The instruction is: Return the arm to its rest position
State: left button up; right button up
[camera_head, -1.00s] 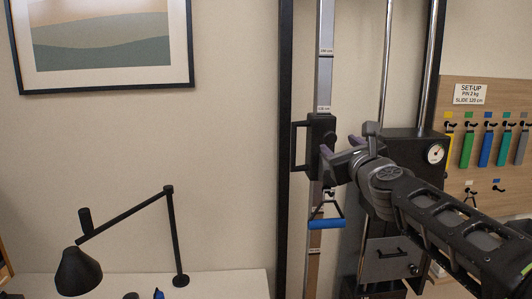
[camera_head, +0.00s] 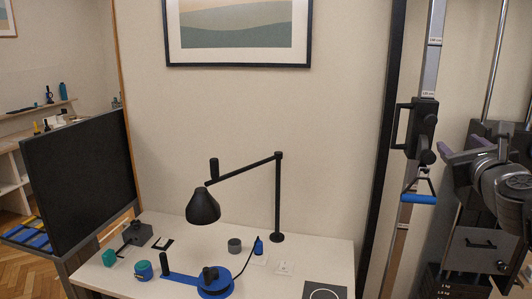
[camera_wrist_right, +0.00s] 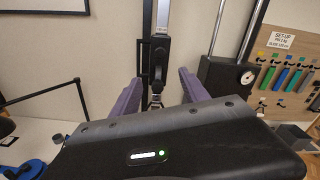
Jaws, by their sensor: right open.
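My right gripper (camera_head: 460,150) is at the right edge of the head view, its purple fingers apart and nothing between them. It points left toward the black slider carriage (camera_head: 421,130) on the upright rail, with a gap between fingertips and carriage. In the right wrist view the open fingers (camera_wrist_right: 160,88) frame the carriage (camera_wrist_right: 153,58), which stands beyond them. A blue handle (camera_head: 419,199) hangs below the carriage in the head view. My right forearm is mostly cut off by the picture edge. My left gripper is not in view.
A white desk (camera_head: 330,262) with a black lamp (camera_head: 204,206) and a blue round base (camera_head: 215,285) stands left of the rail. A dark screen (camera_head: 80,180) is further left. In the wrist view a tool board (camera_wrist_right: 285,75) with coloured handles is at right.

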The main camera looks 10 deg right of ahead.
jog(key=w+a+f+n+g+y, duration=0.15)
jog(key=a+f+n, duration=0.5)
jog(key=f, duration=0.75)
jog(key=w+a+f+n+g+y, duration=0.1)
jog(key=a+f+n+g+y, duration=0.2)
jog(key=f+n, duration=0.9)
jog(key=w+a+f+n+g+y, duration=0.15)
jog(key=a+f+n, duration=0.45)
jog(key=f, duration=1)
jog(key=s+a+f+n+g+y, duration=0.1)
jog(key=s+a+f+n+g, duration=0.25)
jog(key=s+a+f, duration=0.5)
jog(key=s+a+f+n+g+y, duration=0.15)
jog(key=s+a+f+n, duration=0.35)
jog(key=f, duration=0.7)
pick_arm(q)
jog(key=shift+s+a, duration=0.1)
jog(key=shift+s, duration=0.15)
pick_arm(e)
jog(key=s+a+f+g, duration=0.2)
jog(key=s+a+f, duration=0.2)
jog(key=s, duration=0.5)
jog(key=s+a+f+n+g+y, duration=0.1)
jog(key=s+a+f+g, duration=0.2)
jog(key=s, duration=0.7)
notch_tip(320, 180, down, 3)
jog(key=a, duration=0.2)
jog(key=shift+s+a+g, duration=0.25)
jog(key=shift+a+g, duration=0.05)
